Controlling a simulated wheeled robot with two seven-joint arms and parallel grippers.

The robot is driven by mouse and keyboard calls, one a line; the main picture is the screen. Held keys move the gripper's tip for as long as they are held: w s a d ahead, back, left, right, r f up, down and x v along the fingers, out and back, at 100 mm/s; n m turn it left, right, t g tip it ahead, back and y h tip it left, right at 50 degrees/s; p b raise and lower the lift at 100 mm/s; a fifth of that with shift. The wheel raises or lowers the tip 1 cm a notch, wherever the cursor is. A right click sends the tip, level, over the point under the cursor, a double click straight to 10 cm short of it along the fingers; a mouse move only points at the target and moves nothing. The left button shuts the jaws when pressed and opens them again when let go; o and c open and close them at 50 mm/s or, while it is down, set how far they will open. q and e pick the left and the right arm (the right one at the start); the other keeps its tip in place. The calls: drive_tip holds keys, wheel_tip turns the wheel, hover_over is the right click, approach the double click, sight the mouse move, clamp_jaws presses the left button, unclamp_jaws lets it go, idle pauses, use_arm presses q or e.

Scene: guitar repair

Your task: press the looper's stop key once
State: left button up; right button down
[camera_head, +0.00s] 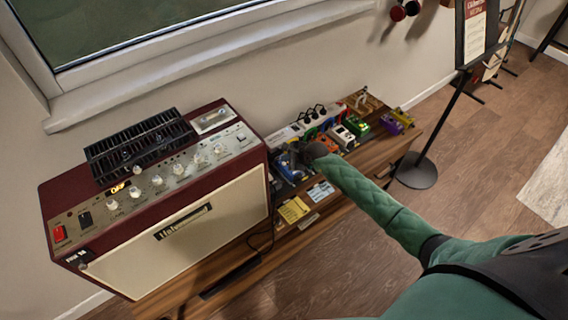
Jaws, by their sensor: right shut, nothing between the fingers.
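Several small effect pedals stand in a cluster on the wooden bench (330,205), to the right of the amplifier. My right arm comes in from the lower right, and my right gripper (296,155) is over the near left part of the cluster. It is shut and empty. A dark blue pedal (287,170) shows just beside and below it. I cannot tell which pedal is the looper; its stop key is not distinguishable, and my gripper and wrist hide part of the cluster. I cannot tell whether the fingertips touch a pedal. My left gripper is not in view.
A large red and cream amplifier (225,215) with a black grille on top fills the bench's left side, close to my right gripper. A white power strip (283,136) lies behind the pedals. Yellow and white cards (293,210) lie in front. A black stand (417,172) is at right.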

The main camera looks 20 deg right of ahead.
wheel_tip(320, 180, up, 5)
drive_tip(key=p, duration=0.2)
drive_tip(key=shift+p, duration=0.35)
drive_tip(key=shift+f, duration=0.1)
idle(0.7)
